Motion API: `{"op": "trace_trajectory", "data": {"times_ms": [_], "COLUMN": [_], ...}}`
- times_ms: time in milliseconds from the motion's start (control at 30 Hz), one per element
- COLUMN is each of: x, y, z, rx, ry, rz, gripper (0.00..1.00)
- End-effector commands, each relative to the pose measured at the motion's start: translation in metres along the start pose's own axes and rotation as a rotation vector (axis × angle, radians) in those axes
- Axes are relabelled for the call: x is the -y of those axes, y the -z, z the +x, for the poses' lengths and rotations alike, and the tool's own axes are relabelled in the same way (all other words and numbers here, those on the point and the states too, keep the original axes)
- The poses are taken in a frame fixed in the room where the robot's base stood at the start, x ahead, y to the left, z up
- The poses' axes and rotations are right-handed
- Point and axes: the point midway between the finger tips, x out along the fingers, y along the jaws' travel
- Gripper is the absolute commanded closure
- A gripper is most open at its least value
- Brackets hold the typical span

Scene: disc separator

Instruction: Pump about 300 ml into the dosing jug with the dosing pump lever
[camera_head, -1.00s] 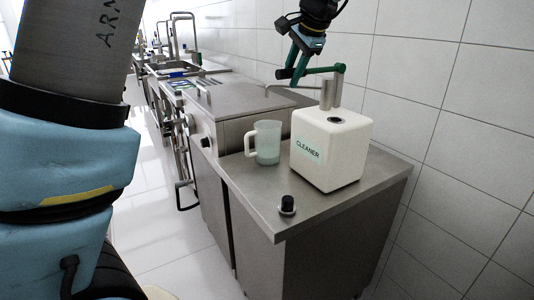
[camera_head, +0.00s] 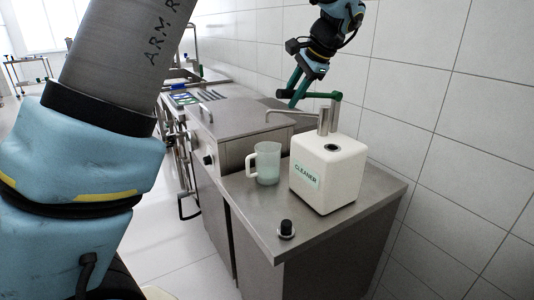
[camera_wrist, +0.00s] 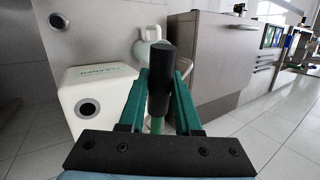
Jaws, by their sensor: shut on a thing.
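The dosing pump is a white box labelled CLEANER (camera_head: 326,178) with a metal post (camera_head: 328,120) on top, a thin metal spout and a green lever (camera_head: 322,95). The translucent dosing jug (camera_head: 266,163) stands on the steel counter beside the box, its handle to the left and pale liquid inside. My gripper (camera_head: 294,102) is at the lever's end, above and behind the box. In the wrist view my gripper (camera_wrist: 160,62) is shut on the lever's black grip (camera_wrist: 159,80). The jug (camera_wrist: 150,48) is partly hidden behind the grip there, with the white box (camera_wrist: 92,98) to its left.
A black knob (camera_head: 286,228) sits near the front corner of the steel counter (camera_head: 325,232). A steel machine (camera_head: 240,128) stands behind the jug, and a tiled wall (camera_head: 450,140) is close on the right.

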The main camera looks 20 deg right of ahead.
Motion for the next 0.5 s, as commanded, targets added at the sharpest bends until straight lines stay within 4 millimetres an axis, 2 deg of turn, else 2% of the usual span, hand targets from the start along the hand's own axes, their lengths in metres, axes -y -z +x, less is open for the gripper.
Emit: {"op": "trace_trajectory", "data": {"times_ms": [33,100,500], "x": [0.006,0.009,0.015], "y": [0.001,0.002,0.003], "z": [-0.013,-0.017,-0.028], "rx": [0.009,0.031,0.107], "ry": [0.002,0.003,0.004], "rz": [0.012,0.026,0.069], "gripper": [1.00,1.00,1.00]}}
